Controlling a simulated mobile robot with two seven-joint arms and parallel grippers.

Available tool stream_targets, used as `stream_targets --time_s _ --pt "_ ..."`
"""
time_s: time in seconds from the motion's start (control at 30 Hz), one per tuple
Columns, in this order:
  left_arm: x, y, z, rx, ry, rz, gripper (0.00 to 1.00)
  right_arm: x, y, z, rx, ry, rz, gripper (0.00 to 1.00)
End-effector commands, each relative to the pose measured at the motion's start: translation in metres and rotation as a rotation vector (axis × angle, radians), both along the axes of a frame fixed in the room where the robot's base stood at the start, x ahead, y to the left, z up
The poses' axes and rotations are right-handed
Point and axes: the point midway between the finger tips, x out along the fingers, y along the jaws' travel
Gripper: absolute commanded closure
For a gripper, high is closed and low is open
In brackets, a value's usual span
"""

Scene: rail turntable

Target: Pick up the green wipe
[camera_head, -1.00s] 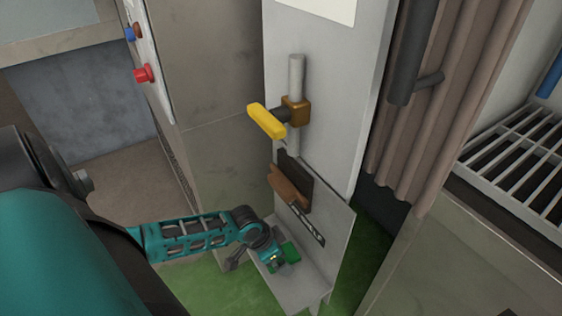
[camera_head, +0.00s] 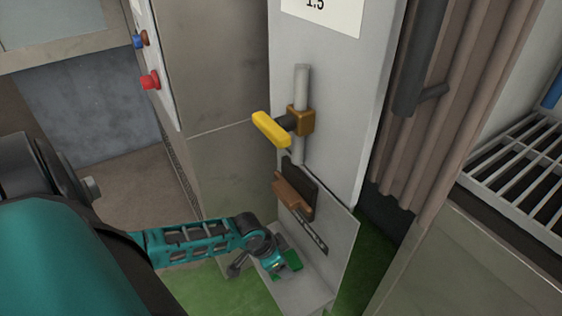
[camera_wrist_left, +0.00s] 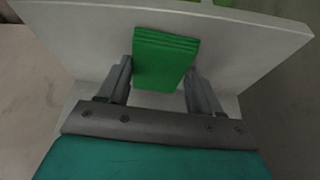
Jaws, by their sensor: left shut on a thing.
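The green wipe (camera_wrist_left: 165,58) is a folded green block between the two fingers of my left gripper (camera_wrist_left: 161,75) in the left wrist view. The fingers are shut on its sides. In the head view the wipe (camera_head: 293,260) shows at the end of my left gripper (camera_head: 284,266), over the grey shelf (camera_head: 312,292) at the foot of the panel. I cannot tell whether the wipe still touches the shelf. My right gripper is in neither view.
A yellow-handled lever (camera_head: 271,129) on a vertical pipe and a brown wooden piece (camera_head: 291,194) are on the upright panel above the shelf. A red button (camera_head: 150,80) is at the upper left. A metal grate (camera_head: 530,170) is at the right.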

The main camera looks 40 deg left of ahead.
Motion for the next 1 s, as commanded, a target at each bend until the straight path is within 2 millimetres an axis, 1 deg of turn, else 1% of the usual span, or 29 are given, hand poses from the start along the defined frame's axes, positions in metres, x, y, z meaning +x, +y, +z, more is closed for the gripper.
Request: stream_targets --time_s 0.1,0.17,0.3,0.43,0.5,0.6,0.67,1.0 --pt "-0.003 0.001 0.01 0.0 0.001 0.0 0.64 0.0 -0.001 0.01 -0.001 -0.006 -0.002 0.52" --pt "-0.002 0.001 0.021 0.0 -0.001 -0.001 0.64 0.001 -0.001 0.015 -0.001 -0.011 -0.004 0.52" --pt "-0.003 0.001 0.049 0.0 -0.001 -0.001 0.64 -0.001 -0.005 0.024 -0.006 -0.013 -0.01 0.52" --pt "-0.003 0.001 0.077 0.001 0.0 -0.002 0.64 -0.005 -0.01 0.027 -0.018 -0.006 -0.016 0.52" --pt "-0.02 0.005 0.069 0.001 0.008 0.0 0.64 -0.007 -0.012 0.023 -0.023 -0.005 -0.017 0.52" --pt "-0.04 0.012 0.07 0.002 0.008 0.0 0.64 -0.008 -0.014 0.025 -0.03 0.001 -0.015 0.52" --pt "-0.053 0.015 0.07 0.002 0.008 -0.001 0.64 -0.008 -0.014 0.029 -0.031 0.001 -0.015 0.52" --pt "-0.132 0.038 0.07 0.002 0.008 0.0 0.64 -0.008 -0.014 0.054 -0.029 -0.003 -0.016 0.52"
